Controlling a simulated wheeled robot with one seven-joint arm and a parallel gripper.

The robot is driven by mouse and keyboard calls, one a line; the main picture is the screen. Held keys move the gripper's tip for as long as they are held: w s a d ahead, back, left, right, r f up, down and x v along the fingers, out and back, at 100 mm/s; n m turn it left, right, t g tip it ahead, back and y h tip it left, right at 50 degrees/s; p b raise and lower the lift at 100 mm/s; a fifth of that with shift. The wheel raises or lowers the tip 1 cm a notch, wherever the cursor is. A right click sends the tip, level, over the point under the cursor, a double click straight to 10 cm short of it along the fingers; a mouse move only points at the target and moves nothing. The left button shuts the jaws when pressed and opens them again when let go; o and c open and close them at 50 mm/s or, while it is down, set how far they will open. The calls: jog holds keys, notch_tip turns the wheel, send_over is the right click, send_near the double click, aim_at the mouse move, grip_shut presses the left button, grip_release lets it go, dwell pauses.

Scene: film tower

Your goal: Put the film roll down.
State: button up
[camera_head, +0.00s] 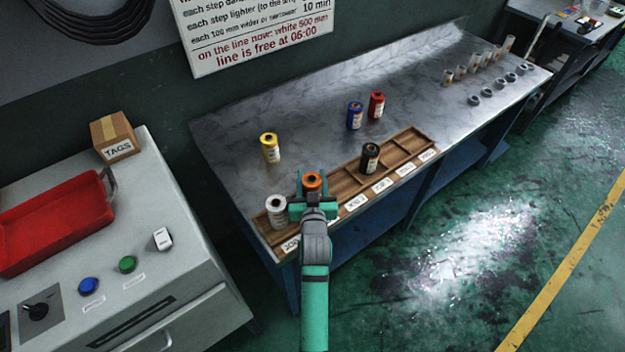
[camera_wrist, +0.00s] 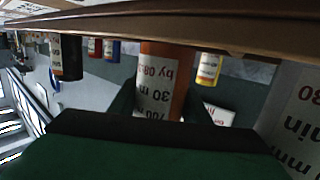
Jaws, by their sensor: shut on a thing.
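My gripper (camera_head: 312,203) is shut on the orange film roll (camera_head: 312,182). In the wrist view the orange roll (camera_wrist: 166,75) stands between the jaws, with its label facing the camera. That view is upside down. The roll is over the left part of the wooden rack (camera_head: 340,186). The rack's front wall (camera_wrist: 150,25) hides the roll's lower end, so I cannot tell whether it touches the slot floor. The white roll (camera_head: 276,210) stands in the rack's left end, beside my gripper. The black roll (camera_head: 369,157) stands in a slot further right.
On the metal bench (camera_head: 330,115) behind the rack stand the yellow roll (camera_head: 270,147), blue roll (camera_head: 355,115) and red roll (camera_head: 376,105). Several small pale cylinders and grey rings stand at the far right. A grey console (camera_head: 190,262) with a red tray (camera_head: 50,222) is at left.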

jog(key=shift+d+f, duration=0.15)
jog(key=shift+f, duration=0.25)
jog(key=shift+s+a+f, duration=0.1)
jog(key=shift+s+a, duration=0.05)
jog(key=shift+a, duration=0.25)
jog(key=o, duration=1.2)
jog(key=shift+d, duration=0.25)
jog(key=shift+s, duration=0.1)
